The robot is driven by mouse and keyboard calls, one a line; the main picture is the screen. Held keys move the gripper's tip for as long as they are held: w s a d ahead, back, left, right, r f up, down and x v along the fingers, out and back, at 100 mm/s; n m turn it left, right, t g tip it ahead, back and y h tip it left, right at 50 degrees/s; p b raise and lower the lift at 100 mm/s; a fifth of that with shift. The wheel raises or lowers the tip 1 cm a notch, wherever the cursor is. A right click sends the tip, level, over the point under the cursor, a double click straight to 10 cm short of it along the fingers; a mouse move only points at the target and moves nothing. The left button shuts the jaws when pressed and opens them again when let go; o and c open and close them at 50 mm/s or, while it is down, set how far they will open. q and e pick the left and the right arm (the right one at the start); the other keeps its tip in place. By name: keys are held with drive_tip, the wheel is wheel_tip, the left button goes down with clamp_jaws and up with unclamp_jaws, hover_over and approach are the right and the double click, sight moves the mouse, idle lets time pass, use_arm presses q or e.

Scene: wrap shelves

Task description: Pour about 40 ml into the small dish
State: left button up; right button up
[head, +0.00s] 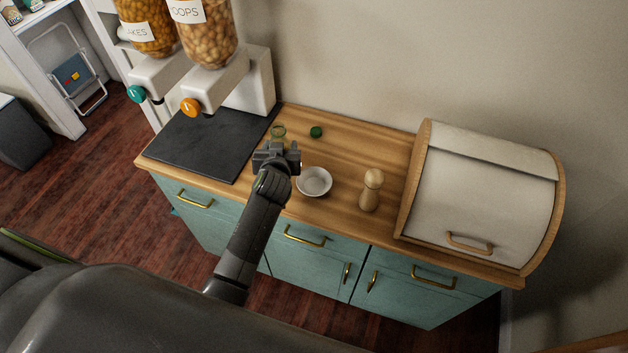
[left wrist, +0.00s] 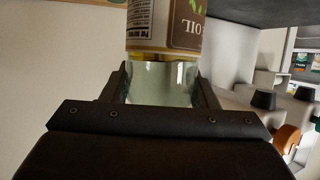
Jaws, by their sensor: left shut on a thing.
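My left gripper (head: 277,156) is over the wooden counter, just left of the small white dish (head: 314,182), which looks empty. In the left wrist view the gripper (left wrist: 163,88) is shut on the clear glass part of an oil bottle (left wrist: 165,28). The bottle's label reads OIL and shows inverted, with the slate mat at the top of that picture, so the bottle seems upright. In the head view a greenish glass rim (head: 278,130) shows just beyond the gripper. I cannot tell whether the bottle touches the counter. My right gripper is not in view.
A wooden mill (head: 371,190) and a bread box (head: 485,195) stand to the right. Cereal dispensers (head: 215,80) and a dark slate mat (head: 205,145) are at the left.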

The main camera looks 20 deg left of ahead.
use_arm(q)
drive_tip(key=shift+w+d+f+m+y+b, duration=0.15)
drive_tip(key=shift+f+m+y+b, duration=0.45)
drive_tip(key=shift+f+b, duration=0.85)
drive_tip(key=shift+d+r+m, duration=0.1)
drive_tip(key=shift+r+m, duration=0.2)
drive_tip(key=shift+r, duration=0.1)
drive_tip(key=shift+d+m+y, duration=0.2)
drive_tip(key=shift+m+y, duration=0.1)
drive_tip(key=shift+m, duration=0.1)
drive_tip(key=shift+d+f+m+y+b, duration=0.25)
drive_tip(key=shift+m+y+b, duration=0.15)
drive_tip(key=shift+m+b, duration=0.3)
drive_tip(key=shift+d+f+m+y+b, duration=0.25)
drive_tip(key=shift+m+y+b, duration=0.15)
drive_tip(key=shift+m+b, duration=0.25)
drive_tip(key=shift+a+f+m+t+y+b, duration=0.2)
drive_tip(key=shift+f+m+t+y+b, duration=0.1)
drive_tip(key=shift+m+t+b, duration=0.2)
drive_tip(key=f+m+b, duration=0.1)
drive_tip(key=a+f+m+y+b, duration=0.1)
drive_tip(key=m, duration=0.1)
drive_tip(key=shift+f+t, duration=0.1)
drive_tip(key=shift+t, duration=0.2)
drive_tip(key=shift+r+m, duration=0.25)
drive_tip(key=shift+a+m+y, duration=0.15)
drive_tip(key=shift+m+y, duration=0.15)
drive_tip(key=shift+m, duration=0.3)
drive_tip(key=shift+r+m+t, duration=0.5)
drive_tip(key=shift+r, duration=0.1)
